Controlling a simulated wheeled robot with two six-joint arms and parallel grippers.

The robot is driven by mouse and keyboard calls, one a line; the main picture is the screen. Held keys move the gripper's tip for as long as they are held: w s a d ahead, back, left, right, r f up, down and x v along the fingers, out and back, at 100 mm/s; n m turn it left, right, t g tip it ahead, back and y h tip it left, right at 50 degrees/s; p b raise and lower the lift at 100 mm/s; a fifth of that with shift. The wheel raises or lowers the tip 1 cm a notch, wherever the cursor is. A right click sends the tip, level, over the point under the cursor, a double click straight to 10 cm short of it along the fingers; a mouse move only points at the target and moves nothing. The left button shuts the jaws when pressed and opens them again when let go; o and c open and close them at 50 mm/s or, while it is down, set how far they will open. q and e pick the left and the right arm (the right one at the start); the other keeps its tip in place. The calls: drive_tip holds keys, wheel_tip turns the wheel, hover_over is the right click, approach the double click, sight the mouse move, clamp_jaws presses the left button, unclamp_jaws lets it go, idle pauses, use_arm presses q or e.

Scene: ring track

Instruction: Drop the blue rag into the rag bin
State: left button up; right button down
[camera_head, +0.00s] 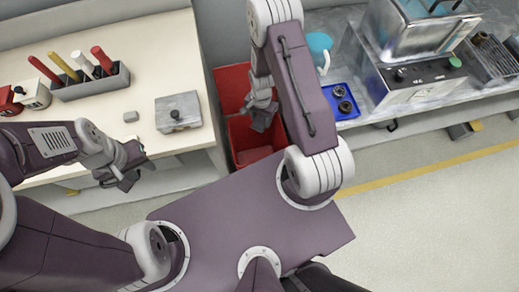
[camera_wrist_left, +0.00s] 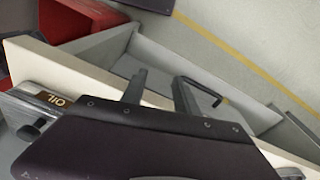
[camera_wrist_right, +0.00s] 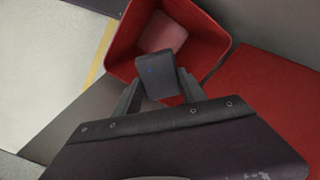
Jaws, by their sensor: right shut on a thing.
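My right gripper (camera_head: 262,122) is over the open red bin (camera_head: 238,138) between the two benches. In the right wrist view its fingers (camera_wrist_right: 157,88) are shut on a dark grey, flat piece (camera_wrist_right: 156,72) with a small blue mark. This piece looks grey rather than blue; I cannot tell for sure that it is the rag. In that view it appears against the opening of the bin (camera_wrist_right: 122,48), whose visible floor is bare. My left gripper (camera_head: 124,180) is open and empty near the left bench's front edge; its fingers (camera_wrist_left: 160,92) are apart.
A second red surface (camera_head: 232,85) lies just behind the bin. The left bench holds a tool rack (camera_head: 92,83) and a grey metal box (camera_head: 178,112). The right bench holds a blue tray (camera_head: 335,102), a teal rounded thing (camera_head: 319,42) and a machine (camera_head: 415,75).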

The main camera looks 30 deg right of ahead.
drive_tip(key=shift+s+f, duration=0.2)
drive_tip(key=shift+f, duration=0.55)
wheel_tip(320, 180, down, 6)
drive_tip(key=b, duration=0.5)
drive_tip(key=shift+b, duration=0.4)
drive_tip(key=c, duration=0.6)
unclamp_jaws()
wheel_tip(320, 180, up, 9)
drive_tip(key=p, duration=0.2)
drive_tip(key=shift+s+r+p, duration=0.1)
drive_tip(key=shift+p, duration=0.2)
